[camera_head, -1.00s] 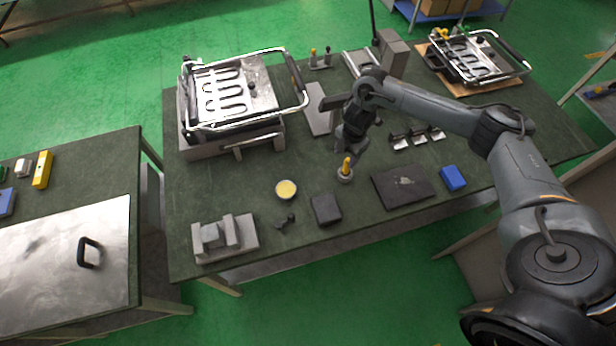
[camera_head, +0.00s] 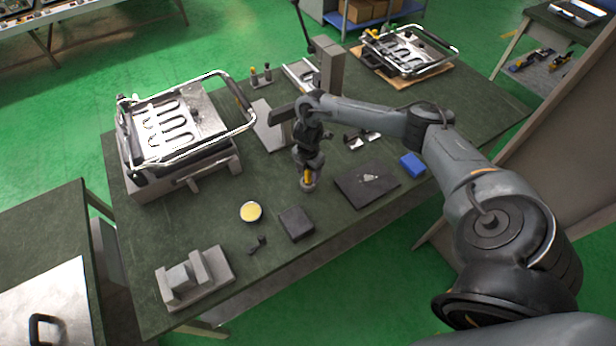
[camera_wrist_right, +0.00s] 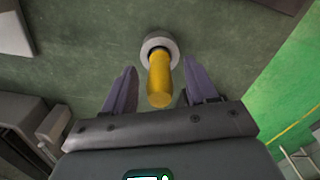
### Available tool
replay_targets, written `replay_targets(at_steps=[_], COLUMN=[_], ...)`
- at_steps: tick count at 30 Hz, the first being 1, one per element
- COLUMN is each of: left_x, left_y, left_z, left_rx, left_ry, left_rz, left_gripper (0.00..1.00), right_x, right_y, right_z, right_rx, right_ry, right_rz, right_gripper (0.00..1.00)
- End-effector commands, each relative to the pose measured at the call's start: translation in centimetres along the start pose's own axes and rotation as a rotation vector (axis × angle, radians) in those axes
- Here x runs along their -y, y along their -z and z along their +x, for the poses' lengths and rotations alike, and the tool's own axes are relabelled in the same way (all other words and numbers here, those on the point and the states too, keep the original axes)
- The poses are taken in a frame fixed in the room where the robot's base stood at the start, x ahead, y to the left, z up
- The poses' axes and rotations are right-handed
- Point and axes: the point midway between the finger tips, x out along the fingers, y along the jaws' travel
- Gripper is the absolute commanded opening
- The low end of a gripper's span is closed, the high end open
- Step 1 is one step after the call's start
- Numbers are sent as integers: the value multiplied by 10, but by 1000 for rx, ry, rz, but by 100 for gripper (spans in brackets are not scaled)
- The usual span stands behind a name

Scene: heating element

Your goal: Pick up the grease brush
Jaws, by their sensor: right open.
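The grease brush, with a yellow handle (camera_wrist_right: 160,80), stands upright in a round grey holder (camera_wrist_right: 158,42) on the green table. In the head view the brush (camera_head: 307,175) is partly covered by my right gripper (camera_head: 308,170). My right gripper also shows in the right wrist view (camera_wrist_right: 160,92). It is open, with one finger on each side of the yellow handle and a gap on both sides. My left gripper is not in view.
A tin of yellow grease (camera_head: 250,211), a black block (camera_head: 296,223) and a dark plate (camera_head: 367,184) lie near the brush. A blue block (camera_head: 412,164) is to the right. A heating press (camera_head: 180,130) stands at the left.

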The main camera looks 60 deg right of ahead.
Motion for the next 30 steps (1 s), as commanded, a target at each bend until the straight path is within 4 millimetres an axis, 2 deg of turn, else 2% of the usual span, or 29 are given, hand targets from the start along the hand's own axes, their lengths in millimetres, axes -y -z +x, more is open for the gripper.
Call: replay_targets(at_steps=[3,6,14,17,26,30], left_x=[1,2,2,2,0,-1], left_y=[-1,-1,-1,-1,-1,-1], left_z=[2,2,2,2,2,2], left_rx=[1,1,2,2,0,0], left_ry=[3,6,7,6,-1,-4], left_rz=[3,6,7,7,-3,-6], left_gripper=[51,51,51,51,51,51], right_x=[0,0,0,0,0,0], right_y=[1,0,0,0,0,0], right_z=[15,21,23,23,22,22], right_rx=[-1,0,0,0,0,0], right_ry=[1,0,-1,-1,-1,-1], right_rz=[1,1,0,0,0,0], right_gripper=[57,57,57,45,0,0])
